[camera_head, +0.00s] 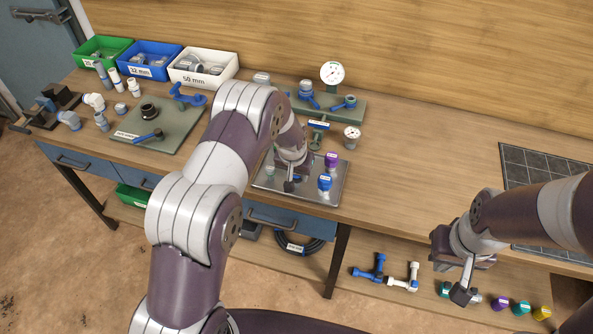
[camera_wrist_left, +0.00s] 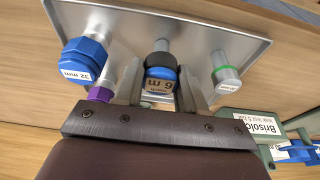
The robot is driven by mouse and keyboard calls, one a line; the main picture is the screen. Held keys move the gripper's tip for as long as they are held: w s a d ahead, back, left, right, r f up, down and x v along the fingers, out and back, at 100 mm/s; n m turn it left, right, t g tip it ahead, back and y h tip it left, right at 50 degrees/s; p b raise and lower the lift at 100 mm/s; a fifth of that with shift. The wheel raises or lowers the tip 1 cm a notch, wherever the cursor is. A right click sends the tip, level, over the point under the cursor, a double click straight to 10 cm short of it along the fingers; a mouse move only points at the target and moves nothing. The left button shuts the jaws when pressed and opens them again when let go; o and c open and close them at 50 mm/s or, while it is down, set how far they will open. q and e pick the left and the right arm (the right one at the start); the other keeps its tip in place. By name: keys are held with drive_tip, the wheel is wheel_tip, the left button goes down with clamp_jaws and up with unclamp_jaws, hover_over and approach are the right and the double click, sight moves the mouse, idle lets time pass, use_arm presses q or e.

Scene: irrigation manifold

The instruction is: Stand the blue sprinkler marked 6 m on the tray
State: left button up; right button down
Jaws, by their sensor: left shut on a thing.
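The blue sprinkler marked 6 m (camera_wrist_left: 162,76) has a black ring and a grey stem pointing at the metal tray (camera_wrist_left: 200,30). My left gripper (camera_wrist_left: 163,92) is shut on it, one finger on each side. In the head view my left gripper (camera_head: 290,182) is over the left half of the tray (camera_head: 312,196), and my arm hides most of the sprinkler. I cannot tell whether the stem touches the tray. My right gripper (camera_head: 462,288) hangs before the table's front at the right; its jaw opening is unclear.
On the tray, a blue-capped piece marked 32 mm (camera_wrist_left: 83,60) and a purple-capped piece (camera_wrist_left: 100,93) stand on one side, a green-ringed grey piece (camera_wrist_left: 226,74) on the other. A gauge stand (camera_head: 332,102) is behind.

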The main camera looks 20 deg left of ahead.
use_arm(q)
drive_tip(key=o, duration=1.1)
drive_tip(key=shift+f, duration=0.15)
drive_tip(key=shift+o, duration=0.2)
drive_tip(key=shift+r, duration=0.35)
drive_tip(key=b+v, duration=0.2)
drive_tip(key=v, duration=1)
drive_tip(key=s+a+r, duration=0.1)
drive_tip(key=s, duration=1)
drive_tip(key=s+a+r+g, duration=0.1)
drive_tip(key=s+r, duration=0.1)
drive_tip(key=s, duration=1)
drive_tip(key=shift+g, duration=0.3)
